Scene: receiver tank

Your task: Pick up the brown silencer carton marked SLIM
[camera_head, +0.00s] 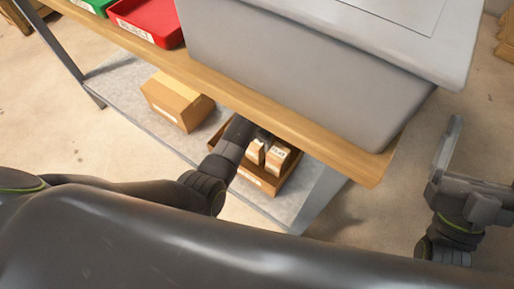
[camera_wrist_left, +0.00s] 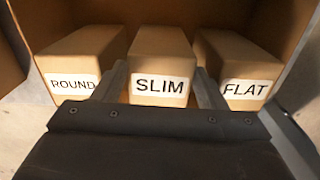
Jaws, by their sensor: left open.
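The brown SLIM carton (camera_wrist_left: 160,55) stands in the middle of a row in the left wrist view, its white label facing me. The ROUND carton (camera_wrist_left: 82,57) is to its left and the FLAT carton (camera_wrist_left: 236,60) to its right. My left gripper (camera_wrist_left: 163,82) is open, with one finger on each side of the SLIM carton's near end; I cannot tell whether they touch it. In the head view my left gripper reaches into an open brown box (camera_head: 251,178) on the lower shelf, and its arm hides part of the row. My right gripper (camera_head: 452,150) hangs at the right, away from the box.
A closed brown carton (camera_head: 177,101) stands on the lower grey shelf (camera_head: 126,84), left of the open box. The wooden upper shelf (camera_head: 228,91) overhangs the box and carries a large grey bin (camera_head: 290,70), a red tray (camera_head: 150,18) and a green tray (camera_head: 97,4).

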